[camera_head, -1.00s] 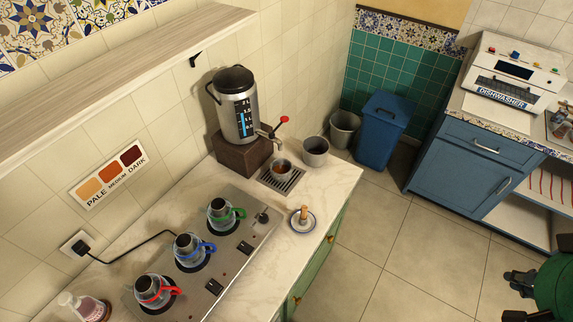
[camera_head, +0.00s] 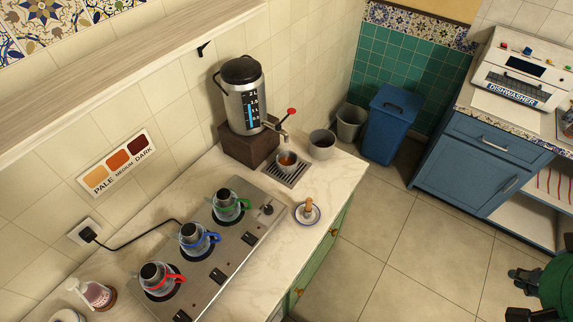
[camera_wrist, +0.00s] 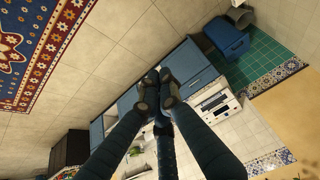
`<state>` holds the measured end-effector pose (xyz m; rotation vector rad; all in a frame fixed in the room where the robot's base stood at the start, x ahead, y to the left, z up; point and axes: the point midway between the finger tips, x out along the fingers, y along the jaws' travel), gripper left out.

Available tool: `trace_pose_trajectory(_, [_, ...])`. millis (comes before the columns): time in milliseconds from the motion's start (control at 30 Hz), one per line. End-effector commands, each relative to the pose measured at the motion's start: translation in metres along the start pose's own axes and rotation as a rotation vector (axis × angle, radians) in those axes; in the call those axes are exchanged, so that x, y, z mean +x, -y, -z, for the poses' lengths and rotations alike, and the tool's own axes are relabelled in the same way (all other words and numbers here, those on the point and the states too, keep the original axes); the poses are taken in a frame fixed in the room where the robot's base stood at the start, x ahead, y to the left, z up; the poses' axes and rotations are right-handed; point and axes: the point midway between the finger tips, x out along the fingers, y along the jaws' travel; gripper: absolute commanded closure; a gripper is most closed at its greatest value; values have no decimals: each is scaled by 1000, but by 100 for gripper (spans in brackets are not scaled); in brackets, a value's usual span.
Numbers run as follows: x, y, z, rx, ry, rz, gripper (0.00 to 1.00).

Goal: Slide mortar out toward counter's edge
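The steel hotplate (camera_head: 247,243) carries several small pots with coloured handles. Behind the mortar are a drip grate (camera_head: 297,177) with a cup, a grey metal pot (camera_head: 322,145) and the samovar (camera_head: 243,100). Open floor lies right of the counter. A green round thing (camera_head: 556,285) is at lower right.

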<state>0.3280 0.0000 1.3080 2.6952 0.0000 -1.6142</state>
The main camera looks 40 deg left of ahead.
Motion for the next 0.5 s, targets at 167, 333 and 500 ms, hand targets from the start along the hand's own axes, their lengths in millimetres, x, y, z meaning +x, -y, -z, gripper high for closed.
trace_pose_trajectory(167, [0, 0, 0, 0, 0, 0, 82])
trace_pose_trajectory(333, [0, 2, 4, -1, 3, 4, 63])
trace_pose_trajectory(500, [1, 8, 16, -3, 15, 15, 63])
